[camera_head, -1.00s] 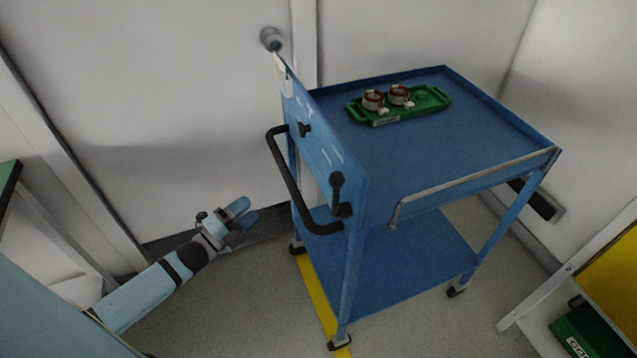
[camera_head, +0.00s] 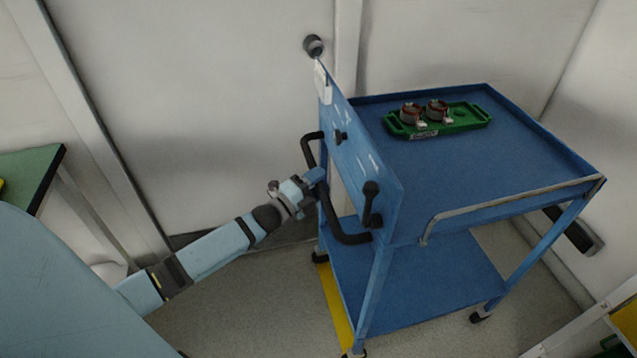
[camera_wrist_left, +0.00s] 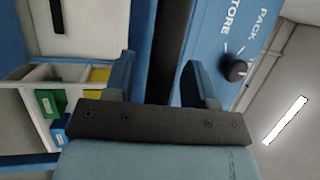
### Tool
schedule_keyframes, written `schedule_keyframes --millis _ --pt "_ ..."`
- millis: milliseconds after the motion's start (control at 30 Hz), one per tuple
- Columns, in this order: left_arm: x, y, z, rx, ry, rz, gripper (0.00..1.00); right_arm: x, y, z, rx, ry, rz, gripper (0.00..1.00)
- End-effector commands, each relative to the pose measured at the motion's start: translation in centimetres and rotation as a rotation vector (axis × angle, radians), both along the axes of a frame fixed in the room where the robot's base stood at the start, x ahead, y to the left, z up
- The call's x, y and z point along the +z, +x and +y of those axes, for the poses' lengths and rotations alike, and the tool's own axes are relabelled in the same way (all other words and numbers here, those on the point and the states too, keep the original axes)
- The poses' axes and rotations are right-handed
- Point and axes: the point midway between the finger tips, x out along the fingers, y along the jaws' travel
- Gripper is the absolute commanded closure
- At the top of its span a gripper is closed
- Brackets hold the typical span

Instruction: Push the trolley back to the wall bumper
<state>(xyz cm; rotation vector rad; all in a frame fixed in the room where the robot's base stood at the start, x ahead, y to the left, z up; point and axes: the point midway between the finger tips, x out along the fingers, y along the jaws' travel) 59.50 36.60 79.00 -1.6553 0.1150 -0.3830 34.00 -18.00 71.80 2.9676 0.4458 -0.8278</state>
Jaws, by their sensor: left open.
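The blue trolley (camera_head: 455,190) stands upright on its wheels, with a black push handle (camera_head: 347,236) on its left end. My left gripper (camera_head: 319,182) is open at the upright part of that handle. In the left wrist view the dark handle bar (camera_wrist_left: 168,50) runs between the two spread fingers (camera_wrist_left: 163,80). I cannot tell whether the fingers touch it. A black bumper (camera_head: 580,238) sits low on the right wall, behind the trolley's far right leg and partly hidden. The gap between them is hard to judge. My right gripper is not in view.
A green tray (camera_head: 462,122) with two copper-red ring parts rests on the trolley top. A yellow floor strip (camera_head: 336,305) runs under the trolley's left side. A green-topped table (camera_head: 30,172) stands at left, a white-framed rack (camera_head: 590,318) at lower right.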

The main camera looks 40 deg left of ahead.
Motion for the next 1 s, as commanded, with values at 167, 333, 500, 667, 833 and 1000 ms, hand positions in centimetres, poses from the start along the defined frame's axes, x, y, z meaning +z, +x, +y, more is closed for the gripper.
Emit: schedule_keyframes --millis 167,333,500,667,833,1000 --pt "0.0 0.0 0.0 0.0 0.0 0.001 0.49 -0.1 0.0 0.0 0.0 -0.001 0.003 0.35" --pt "0.0 0.0 0.0 0.0 0.0 0.0 0.79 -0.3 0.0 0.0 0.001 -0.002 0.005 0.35" --pt "0.0 0.0 0.0 0.0 0.0 0.0 1.0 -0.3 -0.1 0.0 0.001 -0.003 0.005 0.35" --pt "0.0 0.1 -0.1 0.0 -0.001 0.0 1.0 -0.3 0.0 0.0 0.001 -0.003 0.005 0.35" --pt "0.0 1.1 -0.9 0.0 -0.001 -0.001 1.0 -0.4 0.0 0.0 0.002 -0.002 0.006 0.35" --pt "0.1 3.0 -2.5 0.0 -0.003 -0.002 1.0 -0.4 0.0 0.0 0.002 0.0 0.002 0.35"
